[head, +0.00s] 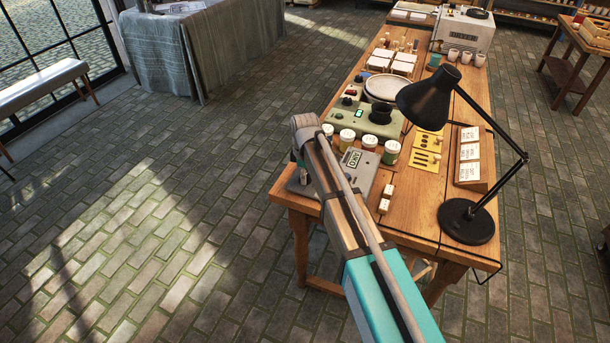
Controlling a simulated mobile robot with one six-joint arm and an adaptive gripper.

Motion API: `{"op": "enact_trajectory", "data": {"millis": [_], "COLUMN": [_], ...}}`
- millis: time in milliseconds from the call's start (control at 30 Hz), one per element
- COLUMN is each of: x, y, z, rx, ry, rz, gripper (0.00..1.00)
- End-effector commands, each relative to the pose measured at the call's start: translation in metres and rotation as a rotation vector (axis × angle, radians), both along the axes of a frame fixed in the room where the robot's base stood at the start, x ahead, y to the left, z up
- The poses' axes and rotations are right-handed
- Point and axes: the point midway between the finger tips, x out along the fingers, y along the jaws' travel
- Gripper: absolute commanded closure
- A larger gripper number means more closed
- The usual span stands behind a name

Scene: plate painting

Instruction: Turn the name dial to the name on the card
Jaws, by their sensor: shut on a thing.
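A flat grey device (372,187) lies at the table's near left corner. It carries a small label window (353,158) with dark letters that look like "ANO", though they are small. My gripper (303,180) points down at the left end of this device. It is shut on the name dial there, and the dial itself is mostly hidden by the gripper and my arm. White cards with small dark writing (469,153) stand on a wooden holder at the right. I cannot read them or tell which one is the card.
Several paint jars (369,143) stand just behind the device. A green box with a black knob (362,117) and a round plate (387,88) are beyond. A black lamp (467,220) stands at the right edge. Small white blocks (386,198) lie right of the device.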

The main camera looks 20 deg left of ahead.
Motion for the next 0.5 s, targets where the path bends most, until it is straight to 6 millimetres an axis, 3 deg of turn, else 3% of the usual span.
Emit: {"op": "enact_trajectory", "data": {"millis": [33, 200, 500], "x": [0.0001, 0.0001, 0.0000], "y": [0.0005, 0.0002, -0.0001], "z": [-0.0001, 0.0000, 0.0000], "rx": [0.001, 0.000, 0.000], "ry": [0.000, 0.000, 0.000], "rz": [0.002, 0.001, 0.000], "gripper": [0.50, 0.21, 0.21]}}
